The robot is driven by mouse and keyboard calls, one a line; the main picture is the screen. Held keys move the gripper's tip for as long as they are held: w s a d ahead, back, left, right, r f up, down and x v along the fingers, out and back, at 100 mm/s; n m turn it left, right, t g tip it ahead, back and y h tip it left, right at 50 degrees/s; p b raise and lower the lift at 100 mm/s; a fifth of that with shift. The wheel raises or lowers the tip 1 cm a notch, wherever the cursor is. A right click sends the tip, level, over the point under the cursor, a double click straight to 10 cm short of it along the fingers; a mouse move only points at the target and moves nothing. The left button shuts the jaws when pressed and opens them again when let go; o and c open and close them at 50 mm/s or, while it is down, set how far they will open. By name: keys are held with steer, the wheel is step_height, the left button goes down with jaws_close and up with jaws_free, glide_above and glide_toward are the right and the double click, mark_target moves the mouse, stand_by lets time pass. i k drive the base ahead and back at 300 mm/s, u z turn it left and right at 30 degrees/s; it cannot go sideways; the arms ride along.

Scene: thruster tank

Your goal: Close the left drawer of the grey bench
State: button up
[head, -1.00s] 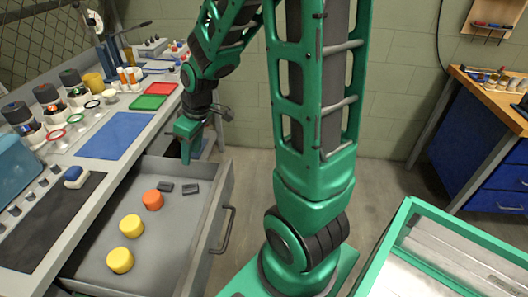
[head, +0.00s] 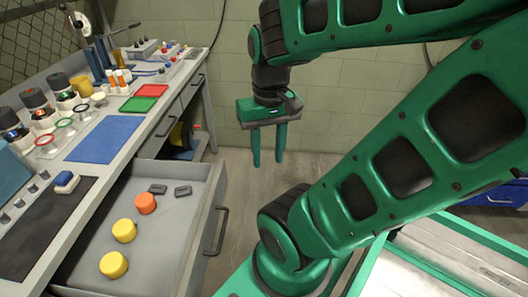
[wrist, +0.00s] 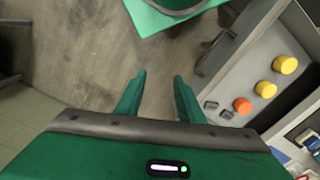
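The left drawer (head: 205,222) of the grey bench (head: 128,157) is pulled out at the lower left in the head view. Its dark bar handle (head: 217,231) is on the front panel. Inside lie two yellow round pieces, an orange one and two small dark grey parts. My gripper (head: 268,162) hangs empty, fingers down and apart, above the floor beyond the drawer's far front corner. It touches nothing. In the wrist view the drawer (wrist: 240,75) is at the right, with its handle (wrist: 213,50), and my open fingers (wrist: 157,80) point over bare floor.
The bench top carries a blue mat (head: 105,138), a red tray (head: 152,91), a green tray (head: 138,104) and several jars. A closed drawer (head: 168,120) is farther along the bench. A green-edged case (head: 470,250) stands at the lower right. Floor beyond the drawer is clear.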

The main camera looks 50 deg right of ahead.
mark_target(169, 255)
steer(key=k, duration=1)
steer(key=u, duration=0.5)
steer(key=i, duration=0.55)
steer(key=z, duration=0.6)
